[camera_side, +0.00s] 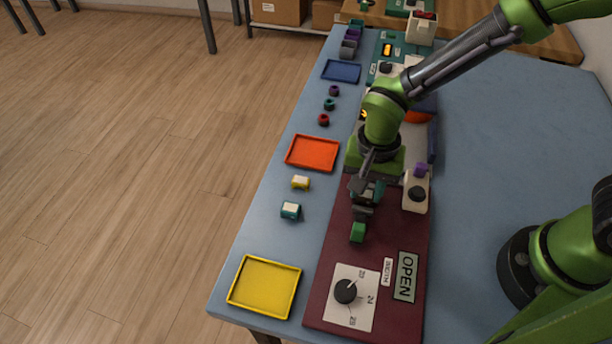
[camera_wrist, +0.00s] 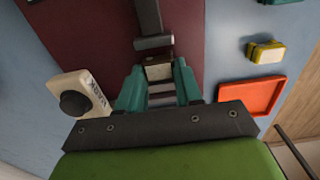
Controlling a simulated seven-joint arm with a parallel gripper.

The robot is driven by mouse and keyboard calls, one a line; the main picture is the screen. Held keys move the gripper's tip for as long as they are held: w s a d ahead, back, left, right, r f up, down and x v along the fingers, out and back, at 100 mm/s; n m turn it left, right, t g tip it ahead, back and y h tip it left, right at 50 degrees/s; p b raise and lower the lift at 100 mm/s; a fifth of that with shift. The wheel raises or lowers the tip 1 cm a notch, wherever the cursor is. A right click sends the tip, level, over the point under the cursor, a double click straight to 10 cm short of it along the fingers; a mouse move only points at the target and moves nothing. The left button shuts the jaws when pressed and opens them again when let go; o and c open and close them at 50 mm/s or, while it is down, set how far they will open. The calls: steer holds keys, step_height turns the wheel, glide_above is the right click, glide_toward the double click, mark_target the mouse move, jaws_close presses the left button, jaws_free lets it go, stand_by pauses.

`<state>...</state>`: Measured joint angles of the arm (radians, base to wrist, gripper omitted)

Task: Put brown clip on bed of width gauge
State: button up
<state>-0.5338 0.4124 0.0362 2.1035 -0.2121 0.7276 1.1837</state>
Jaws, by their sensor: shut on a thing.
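The width gauge is a maroon board (camera_side: 341,245) with a black dial (camera_side: 345,291), a panel reading OPEN (camera_side: 405,276) and a green block (camera_side: 357,232). It also shows in the wrist view (camera_wrist: 105,30), with a dark bar and grey end piece (camera_wrist: 153,43) in front of my fingers. My gripper (camera_side: 367,190) is low over the board, beyond the green block. In the wrist view, its teal fingers (camera_wrist: 158,85) are shut on a small brown clip with a pale face (camera_wrist: 158,72). The fingers hide most of the clip. I cannot tell whether it touches the bed.
A yellow-and-cream clip (camera_side: 300,182) and a teal-and-cream clip (camera_side: 290,211) lie left of the board. An orange tray (camera_side: 312,153), a yellow tray (camera_side: 264,287) and a blue tray (camera_side: 341,71) line the left side. A pale box with a black knob (camera_side: 416,193) stands right of my gripper.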

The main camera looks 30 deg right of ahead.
steer(key=o, duration=1.1)
steer(key=shift+c, duration=0.2)
step_height(320, 180, up, 11)
stand_by(0.5)
